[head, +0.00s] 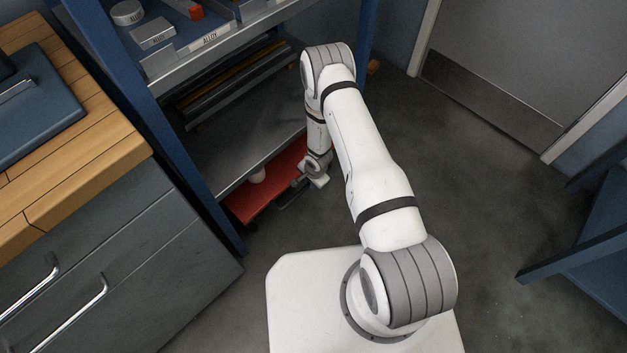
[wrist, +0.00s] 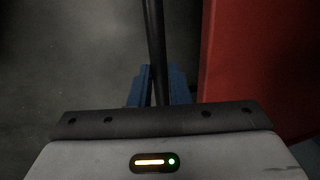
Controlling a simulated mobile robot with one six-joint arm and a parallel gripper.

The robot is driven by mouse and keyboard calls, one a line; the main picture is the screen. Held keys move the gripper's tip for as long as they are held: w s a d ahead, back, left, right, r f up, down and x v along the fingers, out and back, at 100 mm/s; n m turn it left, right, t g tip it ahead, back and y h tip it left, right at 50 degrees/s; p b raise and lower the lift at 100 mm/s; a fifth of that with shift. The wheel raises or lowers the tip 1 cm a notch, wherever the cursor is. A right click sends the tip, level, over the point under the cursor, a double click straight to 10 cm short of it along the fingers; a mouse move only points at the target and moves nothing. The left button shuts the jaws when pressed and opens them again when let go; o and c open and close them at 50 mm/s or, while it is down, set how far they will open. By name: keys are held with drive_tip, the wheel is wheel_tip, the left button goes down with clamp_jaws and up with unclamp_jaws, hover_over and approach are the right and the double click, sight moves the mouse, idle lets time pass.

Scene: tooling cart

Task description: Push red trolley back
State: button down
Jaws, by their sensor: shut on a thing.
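The red trolley (head: 282,170) stands low under the bottom shelf of the blue rack, with only part of its red deck showing in the head view. In the wrist view its red side (wrist: 260,65) fills the upper right. A dark bar (wrist: 154,35) runs beside it and down between the blue fingertips of my gripper (wrist: 158,84), which is shut on this bar. In the head view my gripper (head: 294,190) is at the trolley's near right edge, and its fingertips are hard to make out there.
The blue rack (head: 160,140) holds labelled bins above and long bars below. A wood-topped cabinet (head: 110,265) stands at left. The floor (head: 470,190) at right is open, toward a grey door (head: 520,70).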

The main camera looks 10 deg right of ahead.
drive_tip(key=shift+w+a+r, duration=0.15)
drive_tip(key=shift+w, duration=0.35)
drive_tip(key=c, duration=1.5)
unclamp_jaws()
drive_tip(key=shift+c, duration=0.2)
drive_tip(key=shift+o, duration=0.9)
drive_tip(key=shift+s, duration=0.2)
wheel_tip(320, 180, up, 7)
drive_tip(key=s+d+p, duration=0.1)
drive_tip(key=p, duration=0.1)
drive_tip(key=shift+r, duration=0.2)
drive_tip(key=shift+s, duration=0.15)
